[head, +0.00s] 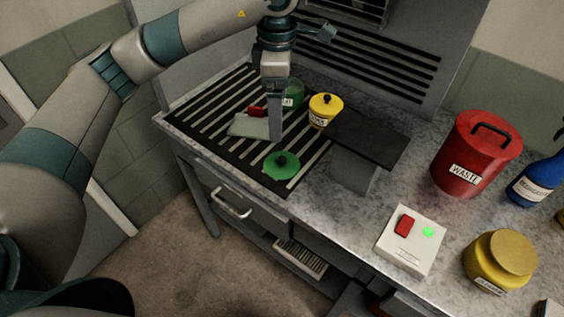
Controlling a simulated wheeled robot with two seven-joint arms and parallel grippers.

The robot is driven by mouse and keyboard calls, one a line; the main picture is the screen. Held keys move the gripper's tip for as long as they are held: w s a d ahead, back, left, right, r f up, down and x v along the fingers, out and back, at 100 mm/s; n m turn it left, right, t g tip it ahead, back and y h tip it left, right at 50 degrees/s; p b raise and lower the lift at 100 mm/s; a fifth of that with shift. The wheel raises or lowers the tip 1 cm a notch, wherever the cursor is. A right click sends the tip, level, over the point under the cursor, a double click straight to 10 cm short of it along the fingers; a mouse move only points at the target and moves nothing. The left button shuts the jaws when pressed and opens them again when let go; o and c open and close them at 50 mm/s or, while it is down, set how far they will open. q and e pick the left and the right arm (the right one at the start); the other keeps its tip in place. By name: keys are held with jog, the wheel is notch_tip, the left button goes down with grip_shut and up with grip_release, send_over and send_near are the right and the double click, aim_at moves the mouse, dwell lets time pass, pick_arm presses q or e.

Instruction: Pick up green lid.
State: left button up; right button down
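The green lid (281,165), a round disc with a dark knob, lies on the slatted black mat (200,113) near the counter's front edge. My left gripper (275,138) points down just behind and above the lid, apart from it as far as I can see. Its fingers overlap in this view, so I cannot tell whether they are open or shut. A green jar (294,92) stands behind the gripper, partly hidden by it. My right gripper is not in view.
A yellow pot (325,109) with a dark knob and a dark raised platform (368,137) stand right of the gripper. A pale flat piece (247,126) and a red block (257,112) lie left. A red waste bin (474,158), switch box (409,242) and yellow jar (497,262) are farther right.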

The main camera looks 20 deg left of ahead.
pick_arm(q)
notch_tip(320, 180, down, 4)
jog(key=f+p, duration=0.1)
jog(key=p, duration=0.4)
send_over(280, 158)
jog(key=f, duration=0.6)
jog(key=shift+s, duration=0.3)
jog(key=shift+f, duration=0.45)
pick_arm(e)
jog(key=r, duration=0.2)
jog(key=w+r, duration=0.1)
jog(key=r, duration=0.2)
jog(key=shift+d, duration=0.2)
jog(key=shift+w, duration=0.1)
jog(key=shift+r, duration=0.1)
pick_arm(q)
jog(key=shift+f+p, duration=0.35)
jog(key=shift+p, duration=0.15)
jog(key=f, duration=0.1)
jog(key=f+p, duration=0.2)
jog(key=shift+w+f, duration=0.25)
jog(key=shift+w, duration=0.05)
jog(key=shift+f+p, duration=0.3)
jog(key=shift+f, duration=0.2)
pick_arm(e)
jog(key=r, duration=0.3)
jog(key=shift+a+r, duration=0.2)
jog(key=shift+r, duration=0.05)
